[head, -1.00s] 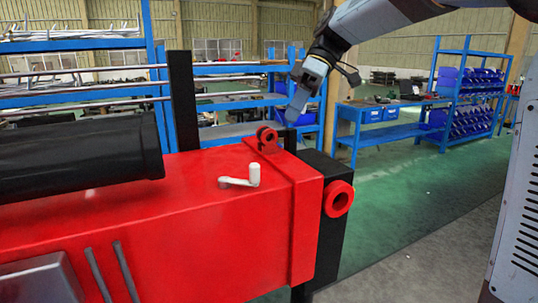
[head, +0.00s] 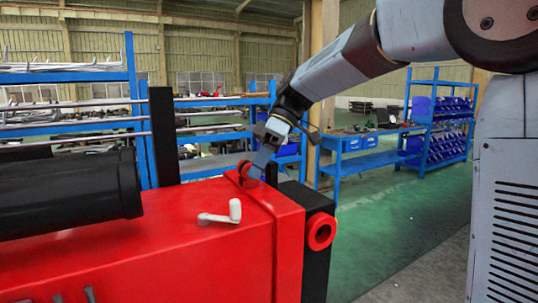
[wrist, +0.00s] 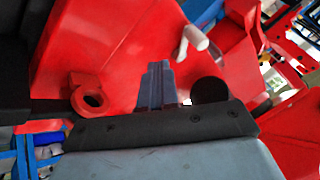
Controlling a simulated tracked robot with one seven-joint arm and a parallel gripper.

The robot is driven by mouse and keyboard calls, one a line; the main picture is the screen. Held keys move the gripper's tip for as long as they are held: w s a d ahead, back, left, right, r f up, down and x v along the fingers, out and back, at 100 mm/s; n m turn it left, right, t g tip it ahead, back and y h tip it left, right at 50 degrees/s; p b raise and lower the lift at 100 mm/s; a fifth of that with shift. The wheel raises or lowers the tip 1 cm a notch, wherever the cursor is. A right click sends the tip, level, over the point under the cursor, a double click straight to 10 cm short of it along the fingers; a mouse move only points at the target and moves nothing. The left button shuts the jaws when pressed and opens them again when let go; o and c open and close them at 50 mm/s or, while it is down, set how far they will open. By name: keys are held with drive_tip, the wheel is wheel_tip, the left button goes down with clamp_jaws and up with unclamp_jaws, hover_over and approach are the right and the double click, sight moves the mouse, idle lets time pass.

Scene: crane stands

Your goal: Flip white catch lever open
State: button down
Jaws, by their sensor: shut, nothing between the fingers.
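The white catch lever (head: 222,215) lies on top of the red crane body (head: 170,245), with a flat arm and an upright knob at its right end. In the wrist view the white lever (wrist: 190,40) is beyond my fingertips, up and to the right. My gripper (head: 257,170) is shut and empty, pointing down at the red lug on the body's top, behind and right of the lever. In the wrist view my gripper (wrist: 158,70) has its fingers together, apart from the lever. The gripper partly covers the lug in the head view.
A red lug with a hole (wrist: 92,101) stands left of my fingers in the wrist view. A black cylinder (head: 70,195) lies on the body at left, with a black post (head: 163,135) behind. A red ring (head: 321,232) juts out at right.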

drive_tip(key=x, duration=0.3)
drive_tip(key=shift+s, duration=0.1)
drive_tip(key=s, duration=0.3)
drive_tip(key=shift+a+f, duration=0.25)
drive_tip(key=shift+a, duration=0.15)
drive_tip(key=shift+s+a, duration=0.1)
drive_tip(key=shift+s, duration=0.5)
drive_tip(key=shift+d, duration=0.3)
drive_tip(key=shift+w, duration=0.1)
